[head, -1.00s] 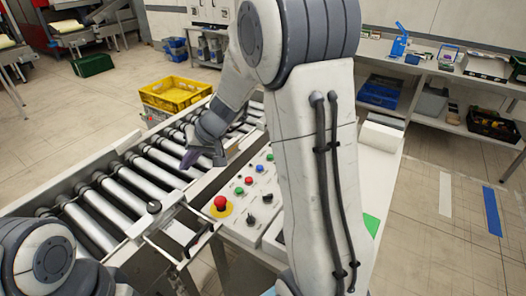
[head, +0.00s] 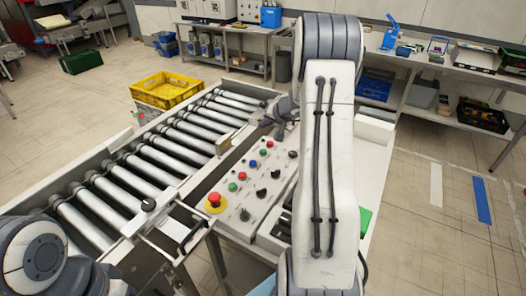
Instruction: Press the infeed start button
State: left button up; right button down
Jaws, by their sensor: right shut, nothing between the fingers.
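A sloped control panel (head: 226,212) stands beside the roller conveyor. It carries a red mushroom button on a yellow base (head: 214,201), a near green button (head: 232,186), a red button (head: 242,176), a blue button (head: 253,164), a far green button (head: 262,152) and a far red button (head: 270,143). Labels are too small to read, so I cannot tell which green button is the infeed start. My right gripper (head: 268,120) is shut and empty, beyond the panel's far end and apart from the buttons, partly hidden by my right arm. My left gripper is out of view.
The roller conveyor (head: 150,165) runs along the panel's left side. Black knobs (head: 261,193) sit to the right of the buttons. A yellow crate (head: 167,90) stands behind the conveyor. My right arm covers part of the panel's right side.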

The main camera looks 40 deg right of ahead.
jog(key=b, duration=0.3)
send_over(264, 152)
jog(key=f, duration=0.7)
jog(key=shift+s, duration=0.2)
jog(key=shift+f+b, duration=0.65)
jog(key=shift+b, duration=0.55)
jog(key=shift+f+b, duration=0.3)
jog(key=shift+b, duration=0.1)
jog(key=shift+f+b, duration=0.4)
jog(key=shift+b, duration=0.5)
